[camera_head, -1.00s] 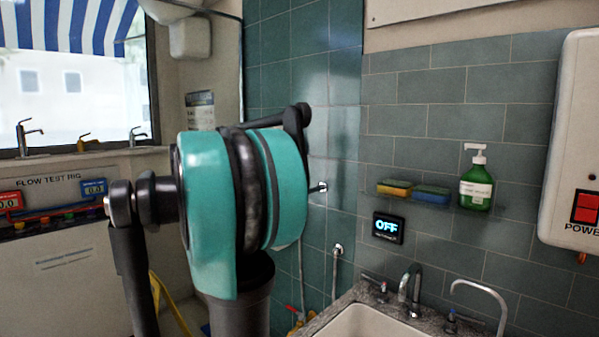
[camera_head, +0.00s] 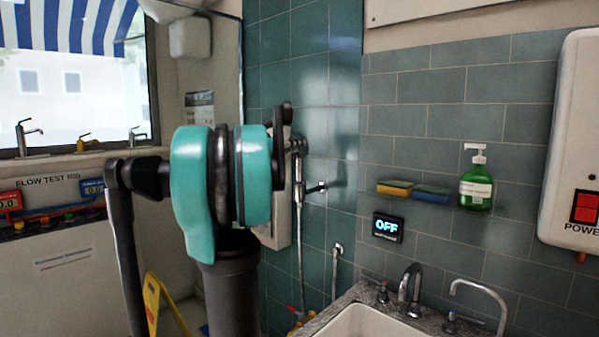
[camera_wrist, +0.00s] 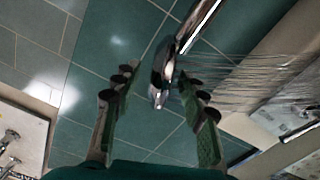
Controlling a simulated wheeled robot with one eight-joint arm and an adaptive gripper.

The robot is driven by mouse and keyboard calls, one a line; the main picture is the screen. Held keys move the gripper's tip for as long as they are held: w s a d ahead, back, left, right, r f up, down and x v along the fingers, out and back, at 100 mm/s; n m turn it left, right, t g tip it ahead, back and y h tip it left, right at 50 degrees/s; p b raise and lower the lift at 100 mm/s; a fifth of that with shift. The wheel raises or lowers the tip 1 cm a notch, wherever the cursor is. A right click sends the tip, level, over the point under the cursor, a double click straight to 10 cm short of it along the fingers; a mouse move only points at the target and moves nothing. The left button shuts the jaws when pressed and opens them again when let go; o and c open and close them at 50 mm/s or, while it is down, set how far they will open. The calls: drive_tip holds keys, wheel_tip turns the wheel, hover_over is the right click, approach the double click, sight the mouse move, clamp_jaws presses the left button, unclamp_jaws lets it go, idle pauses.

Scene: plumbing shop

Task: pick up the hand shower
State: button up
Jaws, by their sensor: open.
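The chrome hand shower (camera_wrist: 161,76) lies between the two fingers of my gripper (camera_wrist: 157,80) in the wrist view, nearer the right one. Its long bright part runs up and to the right. Thin pale streaks like water jets spread from it to the right. My gripper is open, and I cannot tell whether a finger touches the shower. In the head view, the hand shower (camera_head: 297,144) shows at the tiled wall, just right of my arm, with a hose (camera_head: 300,230) hanging below.
A pale panel (camera_head: 278,225) stands behind my arm. A wall fitting (camera_head: 318,188) juts out beside the hose. The sink (camera_head: 365,322), its taps (camera_head: 408,285) and a green soap bottle (camera_head: 476,185) are at right. A yellow floor sign (camera_head: 158,305) stands at lower left.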

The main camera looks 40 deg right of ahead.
drive_tip(key=d, duration=0.3)
drive_tip(key=shift+w+d, duration=0.1)
clamp_jaws()
idle(0.4)
